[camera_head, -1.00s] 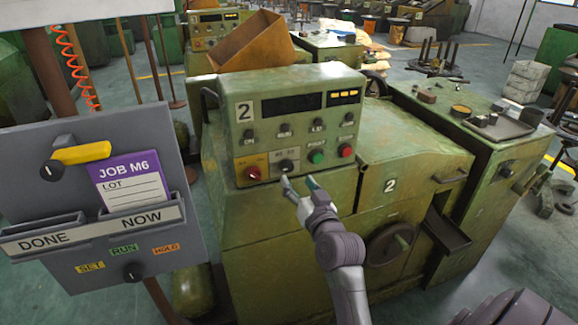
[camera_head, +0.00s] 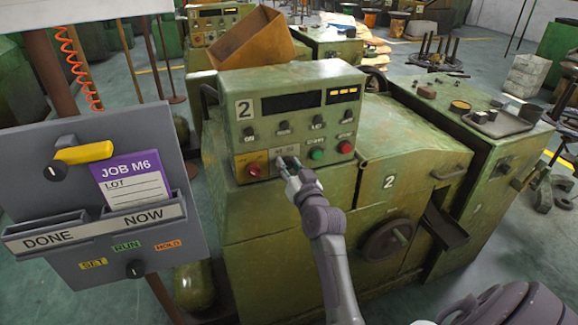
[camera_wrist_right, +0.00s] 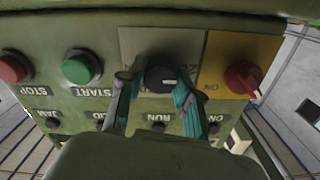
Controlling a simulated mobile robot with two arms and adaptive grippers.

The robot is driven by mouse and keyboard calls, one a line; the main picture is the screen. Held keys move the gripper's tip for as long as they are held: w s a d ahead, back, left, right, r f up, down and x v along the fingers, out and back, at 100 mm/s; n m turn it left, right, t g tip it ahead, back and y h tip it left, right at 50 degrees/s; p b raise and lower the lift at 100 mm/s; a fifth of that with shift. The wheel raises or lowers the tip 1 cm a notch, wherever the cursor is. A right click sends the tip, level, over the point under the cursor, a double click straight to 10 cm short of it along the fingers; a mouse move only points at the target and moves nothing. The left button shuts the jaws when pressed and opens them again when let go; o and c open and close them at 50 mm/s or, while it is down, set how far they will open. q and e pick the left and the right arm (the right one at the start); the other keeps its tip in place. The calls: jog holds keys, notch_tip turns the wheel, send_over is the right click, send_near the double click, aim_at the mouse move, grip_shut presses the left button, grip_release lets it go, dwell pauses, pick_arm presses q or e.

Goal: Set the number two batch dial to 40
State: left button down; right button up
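The number two machine (camera_head: 290,118) is a green cabinet with a "2" plate on its sloped control panel. The batch dial, a black round knob with a pale pointer line on a grey plate (camera_wrist_right: 160,76), shows in the right wrist view, where the panel appears upside down. My right gripper (camera_wrist_right: 155,88) is open, one fingertip on each side of the dial. The right-hand finger is very close to the knob; a gap shows on the other side. In the head view my right gripper (camera_head: 289,164) hides the dial. Its setting cannot be read. My left gripper is not in view.
Beside the dial are a red switch on a yellow plate (camera_head: 252,170), a green start button (camera_head: 316,154) and a red stop button (camera_head: 345,147). Small black knobs line the row above. A grey job board (camera_head: 100,200) stands at the left.

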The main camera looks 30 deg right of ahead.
grip_shut()
jog(key=m+p, duration=0.3)
jog(key=m, duration=0.1)
jog(key=shift+r, duration=0.1)
jog(key=m+p, duration=0.1)
jog(key=m, duration=0.3)
jog(key=shift+m+p, duration=0.85)
jog(key=shift+m, duration=0.95)
